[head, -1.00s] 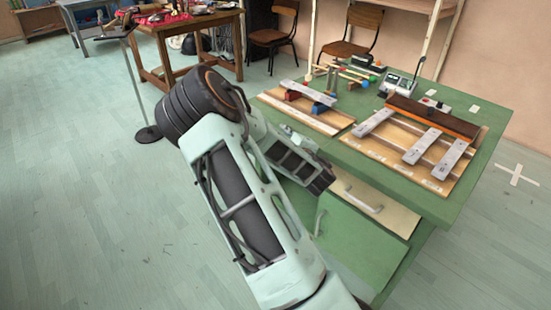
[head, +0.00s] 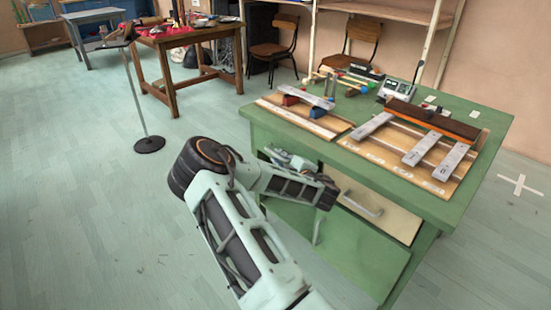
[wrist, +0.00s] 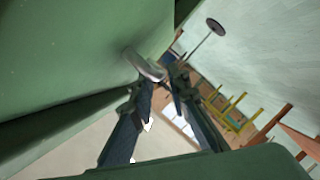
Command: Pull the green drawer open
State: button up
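In the wrist view a green front (wrist: 75,50) fills the upper left, with a grey metal handle (wrist: 143,65) on it. My gripper (wrist: 162,80) has its two dark fingers apart, with the handle's near end at the fingertips. I cannot tell if they touch it. In the head view my arm hides most of the upper left front of the green table, and my fingers do not show clearly. A lower green front (head: 365,255) there has an upright handle (head: 318,228). I see no clear gap showing a drawer pulled out.
A cream drawer front (head: 385,210) with a metal handle sits at the table's right. The green tabletop (head: 480,120) holds wooden boards with metal bars, mallets and a small device. A stand (head: 149,145) is on the floor at left.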

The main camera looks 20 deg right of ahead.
jog(key=shift+x, duration=1.45)
jog(key=shift+c, duration=0.3)
grip_shut()
